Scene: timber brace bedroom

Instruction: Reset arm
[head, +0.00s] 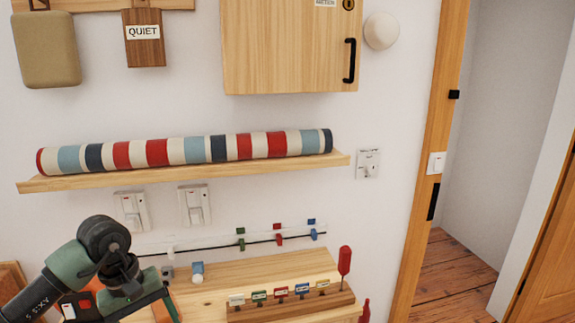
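My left arm enters from the lower left in the head view, dark green and black. Its end, with the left gripper (128,300), hangs low over the left part of the wooden bench. Orange parts show near it, but its fingers are not clear, so I cannot tell whether they are open or shut or hold anything. My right arm and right gripper are out of view.
The wooden bench (240,270) carries a rack (292,302) of coloured labels and a red-handled tool (344,262). A striped roll (190,150) lies on the wall shelf (60,184). A wooden cabinet (285,45) hangs above. A doorway opens at right onto clear floor (455,270).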

